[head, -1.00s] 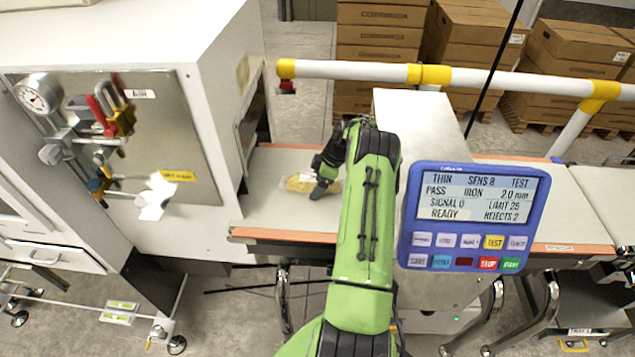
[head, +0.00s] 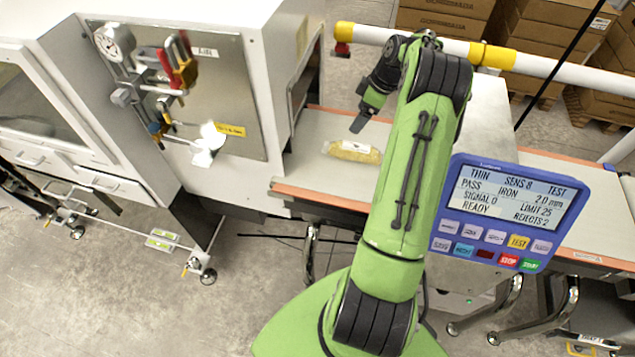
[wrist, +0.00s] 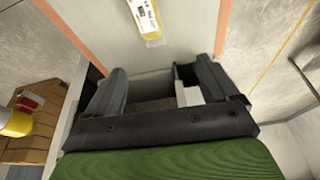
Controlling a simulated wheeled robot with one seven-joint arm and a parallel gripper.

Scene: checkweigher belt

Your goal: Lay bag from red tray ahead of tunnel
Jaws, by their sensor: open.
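A clear bag with yellow contents and a white label (head: 352,150) lies flat on the pale belt (head: 312,172), left of my arm in the head view. It also shows at the top of the wrist view (wrist: 146,20), partly cut off. My gripper (head: 360,118) is above the belt, beyond and right of the bag, and clear of it. In the wrist view its two dark fingers (wrist: 160,82) stand wide apart with nothing between them. A grey-white housing (head: 492,122), which seems to be the tunnel, stands right of the bag, partly behind my arm. No red tray is visible.
A blue display panel (head: 507,215) stands at the front, right of my arm. A white rail with yellow bands (head: 462,50) runs behind the belt. A white cabinet with gauge and valves (head: 200,90) stands left. Cartons (head: 445,20) are behind.

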